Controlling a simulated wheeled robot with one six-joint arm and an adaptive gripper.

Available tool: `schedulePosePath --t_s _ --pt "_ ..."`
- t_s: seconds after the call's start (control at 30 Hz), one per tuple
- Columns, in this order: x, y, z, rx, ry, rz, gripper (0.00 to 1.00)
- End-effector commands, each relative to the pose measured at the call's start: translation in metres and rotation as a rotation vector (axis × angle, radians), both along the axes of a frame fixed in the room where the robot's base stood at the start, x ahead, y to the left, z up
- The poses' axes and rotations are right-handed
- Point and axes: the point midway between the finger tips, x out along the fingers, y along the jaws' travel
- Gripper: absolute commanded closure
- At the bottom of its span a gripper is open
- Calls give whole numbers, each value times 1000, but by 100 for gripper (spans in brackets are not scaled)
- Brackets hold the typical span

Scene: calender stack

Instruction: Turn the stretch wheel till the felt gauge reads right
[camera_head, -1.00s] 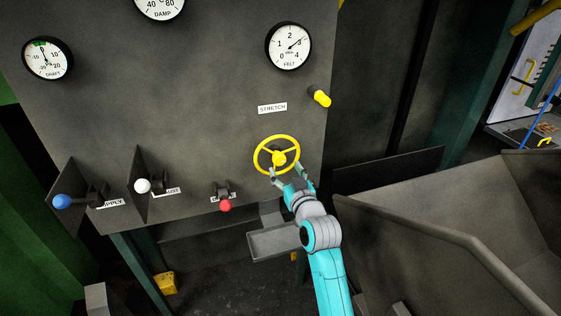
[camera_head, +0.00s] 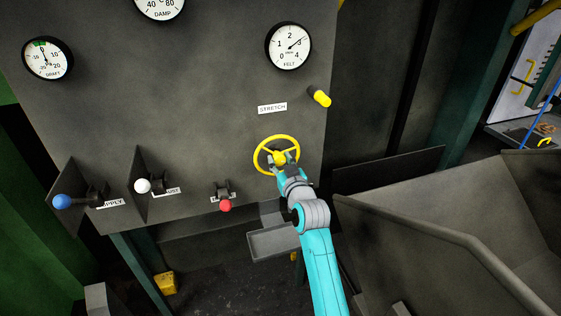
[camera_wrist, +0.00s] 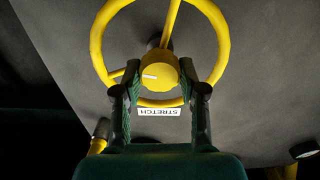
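The yellow stretch wheel (camera_head: 277,137) stands on the grey panel below the STRETCH label (camera_head: 272,108). The felt gauge (camera_head: 289,47) is above it, and its needle points up and right, close to the 3. My gripper (camera_head: 281,163) is at the wheel's lower middle. In the wrist view, my gripper (camera_wrist: 159,88) is open, with one finger on each side of the wheel's yellow hub (camera_wrist: 159,70). The rim (camera_wrist: 97,45) circles beyond the fingers. I cannot tell whether the fingers touch the hub.
A yellow-tipped knob (camera_head: 320,97) sticks out right of the label. Levers with blue (camera_head: 62,201), white (camera_head: 142,186) and red (camera_head: 225,205) balls line the lower panel. A grey tray (camera_head: 275,245) lies below the wheel. A large grey bin (camera_head: 440,215) is at right.

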Motion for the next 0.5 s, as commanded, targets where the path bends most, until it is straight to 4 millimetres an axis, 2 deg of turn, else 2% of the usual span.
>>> schedulePosePath --t_s 0.3,0.5 --pt "0 0 0 -13 -4 0 100" --pt "0 0 0 -86 -28 0 100"
